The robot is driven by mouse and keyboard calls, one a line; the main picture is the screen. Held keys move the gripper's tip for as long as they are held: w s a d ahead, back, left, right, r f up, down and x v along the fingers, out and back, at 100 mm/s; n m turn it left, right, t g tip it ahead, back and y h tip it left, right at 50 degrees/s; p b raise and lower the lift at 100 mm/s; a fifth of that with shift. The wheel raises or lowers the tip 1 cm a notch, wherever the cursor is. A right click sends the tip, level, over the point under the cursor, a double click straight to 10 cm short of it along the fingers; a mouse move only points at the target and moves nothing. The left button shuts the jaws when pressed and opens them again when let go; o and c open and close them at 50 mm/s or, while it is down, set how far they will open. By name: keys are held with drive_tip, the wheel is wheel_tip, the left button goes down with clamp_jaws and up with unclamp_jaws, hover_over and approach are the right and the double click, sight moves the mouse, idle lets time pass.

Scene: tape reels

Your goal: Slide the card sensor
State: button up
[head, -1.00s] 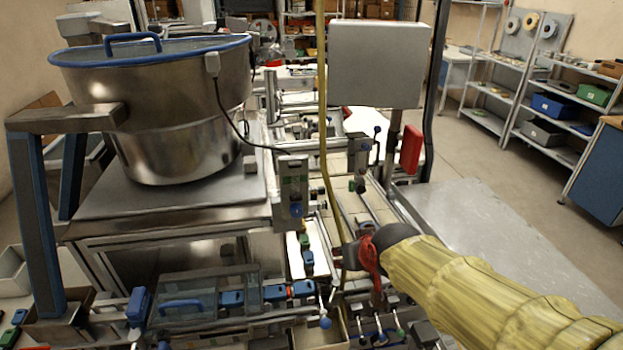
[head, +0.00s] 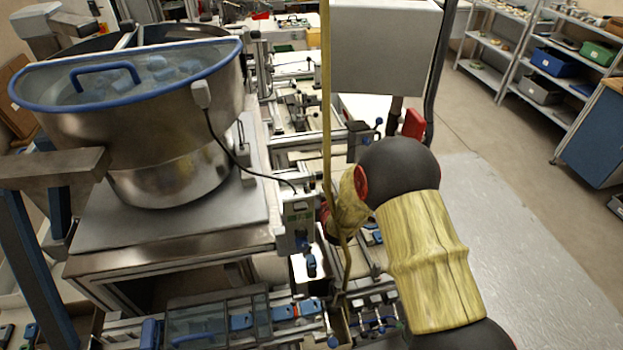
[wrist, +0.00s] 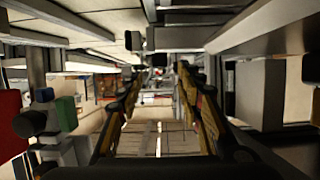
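I cannot tell for sure which part is the card sensor. My wrist, in a yellow sleeve with red parts, is just right of this box in the head view; my fingers are hidden there. In the wrist view my gripper (wrist: 162,84) has its two dark and yellow fingers apart, with nothing visible between them. Contact with the box cannot be seen.
A steel bowl feeder (head: 170,150) with a blue rim stands at the left. A yellow hose (head: 327,90) hangs upright beside my wrist. A grey panel (head: 382,48) is behind my arm. Rails and blue fittings crowd the bench front. Open floor and shelves (head: 545,75) are at the right.

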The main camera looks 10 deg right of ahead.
sight(312, 183)
drive_tip(key=x, duration=0.6)
drive_tip(key=shift+w+f, duration=0.2)
drive_tip(key=shift+w, duration=0.15)
drive_tip(key=shift+c, duration=0.3)
clamp_jaws()
idle(0.4)
